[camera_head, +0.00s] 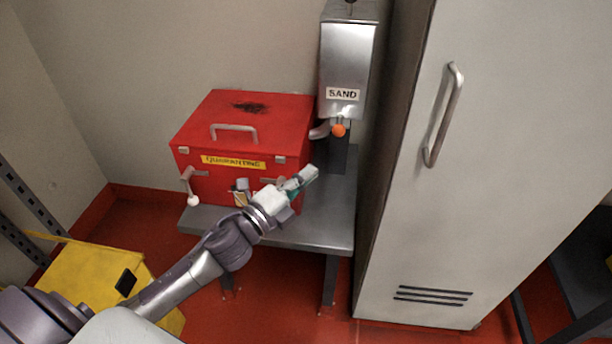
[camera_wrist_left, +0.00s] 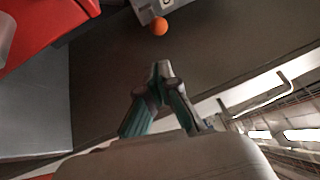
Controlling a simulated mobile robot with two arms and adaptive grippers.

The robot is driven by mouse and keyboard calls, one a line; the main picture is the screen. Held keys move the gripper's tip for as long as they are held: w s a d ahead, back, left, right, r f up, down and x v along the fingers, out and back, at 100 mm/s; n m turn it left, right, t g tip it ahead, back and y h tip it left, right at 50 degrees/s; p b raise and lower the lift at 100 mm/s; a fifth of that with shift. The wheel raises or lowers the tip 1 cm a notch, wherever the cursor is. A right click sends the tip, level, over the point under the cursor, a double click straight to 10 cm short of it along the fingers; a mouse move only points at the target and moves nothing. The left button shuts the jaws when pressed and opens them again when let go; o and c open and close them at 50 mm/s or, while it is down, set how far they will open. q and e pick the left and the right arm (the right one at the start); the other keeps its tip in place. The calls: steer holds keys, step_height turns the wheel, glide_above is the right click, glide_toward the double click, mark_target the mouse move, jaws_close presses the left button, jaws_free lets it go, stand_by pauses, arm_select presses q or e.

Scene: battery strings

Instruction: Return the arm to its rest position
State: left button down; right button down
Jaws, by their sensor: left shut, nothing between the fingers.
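My left arm reaches in from the lower left of the head view. Its gripper (camera_head: 302,179) is in front of the right part of the red box (camera_head: 220,126), over the grey metal table (camera_head: 325,225). In the left wrist view the gripper (camera_wrist_left: 160,70) has its fingertips together with nothing between them. The red box has a yellow label, a lid handle and a dark smudge on top; its lid is down. My right gripper is not in either view.
A metal sand dispenser (camera_head: 347,65) with an orange knob (camera_head: 338,130) stands behind the table. A tall grey cabinet (camera_head: 480,190) stands close on the right. A yellow container (camera_head: 95,270) is on the floor at the lower left, partly behind my arm.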

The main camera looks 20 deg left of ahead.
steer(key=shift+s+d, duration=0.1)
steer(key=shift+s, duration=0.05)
